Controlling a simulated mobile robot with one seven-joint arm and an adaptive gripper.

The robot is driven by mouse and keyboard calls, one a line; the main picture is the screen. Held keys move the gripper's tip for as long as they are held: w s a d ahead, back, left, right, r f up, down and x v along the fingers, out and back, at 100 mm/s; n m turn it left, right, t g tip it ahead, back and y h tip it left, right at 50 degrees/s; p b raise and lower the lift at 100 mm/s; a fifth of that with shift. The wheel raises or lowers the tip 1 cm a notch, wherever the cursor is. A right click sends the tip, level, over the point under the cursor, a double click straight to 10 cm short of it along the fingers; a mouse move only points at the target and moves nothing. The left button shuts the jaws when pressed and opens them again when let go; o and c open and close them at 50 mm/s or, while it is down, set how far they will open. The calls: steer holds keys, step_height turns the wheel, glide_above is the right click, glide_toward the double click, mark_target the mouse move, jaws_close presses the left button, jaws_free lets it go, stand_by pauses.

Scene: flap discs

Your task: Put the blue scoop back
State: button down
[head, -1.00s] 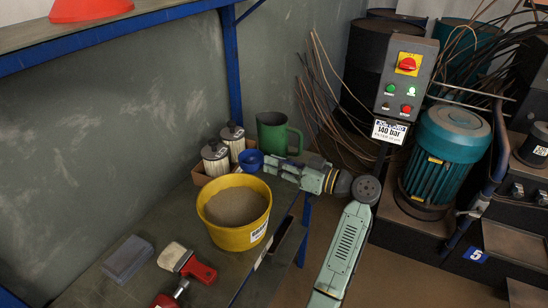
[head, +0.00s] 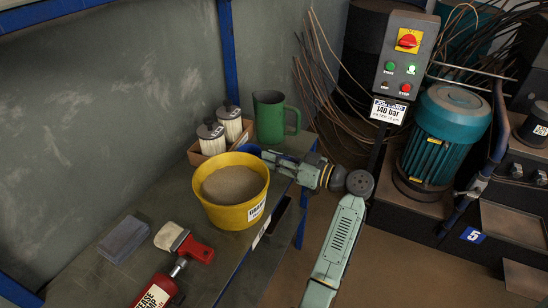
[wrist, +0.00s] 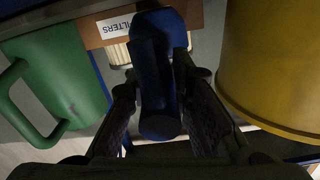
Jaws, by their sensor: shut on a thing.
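The blue scoop (wrist: 158,60) is between the two dark fingers of my gripper (wrist: 158,85) in the wrist view, and the fingers are shut on it. In the head view only a small part of the scoop (head: 250,149) shows behind the rim of the yellow bucket. My gripper (head: 270,157) reaches in from the right there, low over the bench, partly hidden by the bucket. The yellow bucket (head: 240,214) holds a sand-like fill and also shows at the right in the wrist view (wrist: 275,65). I cannot tell whether the scoop touches the bench.
A green jug (head: 269,118) stands just behind my gripper. A cardboard box of filters (head: 196,155) is behind the bucket.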

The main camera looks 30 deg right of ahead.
steer(key=shift+f+b, duration=0.6)
steer(key=shift+b, duration=0.1)
steer(key=c, duration=1.4)
jaws_free()
steer(key=shift+o, duration=0.2)
steer(key=v, duration=1.2)
